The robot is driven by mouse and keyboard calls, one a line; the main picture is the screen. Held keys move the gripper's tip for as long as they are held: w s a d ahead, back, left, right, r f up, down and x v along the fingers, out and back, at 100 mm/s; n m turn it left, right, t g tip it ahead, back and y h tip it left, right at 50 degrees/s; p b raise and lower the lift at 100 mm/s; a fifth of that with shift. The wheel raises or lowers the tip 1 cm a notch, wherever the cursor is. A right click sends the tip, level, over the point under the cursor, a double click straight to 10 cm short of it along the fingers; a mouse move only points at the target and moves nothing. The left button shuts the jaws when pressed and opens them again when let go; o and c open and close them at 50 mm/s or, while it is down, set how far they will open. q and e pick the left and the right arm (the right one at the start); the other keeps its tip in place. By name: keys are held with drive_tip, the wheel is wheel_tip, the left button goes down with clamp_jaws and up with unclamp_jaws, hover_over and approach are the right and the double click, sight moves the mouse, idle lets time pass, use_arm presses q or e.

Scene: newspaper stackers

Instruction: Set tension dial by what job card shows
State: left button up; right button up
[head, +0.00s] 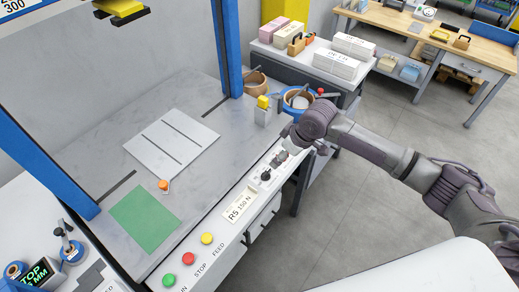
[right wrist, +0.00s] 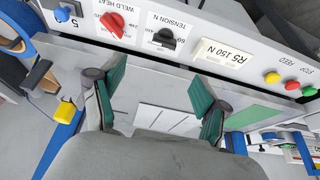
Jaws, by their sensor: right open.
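The tension dial (head: 266,175) is a black knob on the white front panel of the machine. It also shows in the right wrist view (right wrist: 163,38), beside the label "TENSION N"; its exact setting is too small to read. The job card (head: 239,206) sits on the panel beside the dial and reads "R5 150 N" or "RS 150 N". It shows in the right wrist view (right wrist: 228,58) too. My right gripper (right wrist: 160,80) is open and empty, its green-padded fingers apart from the dial. In the head view its fingers are partly hidden near the panel's far end.
A red weld heat knob (right wrist: 113,24) is close beside the dial. Green, red and yellow buttons (head: 188,258) line the panel's near end. A tape roll (head: 297,100) and a yellow-topped block (head: 263,108) are near my right arm. The grey tabletop holds a white slotted plate (head: 172,141) and green mat (head: 145,217).

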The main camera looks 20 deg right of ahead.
drive_tip(key=p, duration=0.1)
hover_over(266, 172)
drive_tip(key=s+d, duration=0.1)
drive_tip(key=s, duration=0.1)
drive_tip(key=f, duration=0.7)
drive_tip(key=shift+d+f, duration=0.2)
drive_tip(key=x, duration=0.4)
drive_tip(key=shift+w+f, duration=0.15)
drive_tip(key=shift+f, duration=0.05)
drive_tip(key=shift+w+f, duration=0.15)
drive_tip(key=shift+f, duration=0.15)
use_arm(q)
drive_tip(key=shift+s+a+r, duration=0.2)
drive_tip(key=shift+s+r, duration=0.1)
drive_tip(key=shift+s, duration=0.15)
drive_tip(key=shift+s+a+r, duration=0.15)
drive_tip(key=shift+s+r, duration=0.1)
drive_tip(key=shift+s, duration=0.2)
use_arm(e)
drive_tip(key=shift+c, duration=0.2)
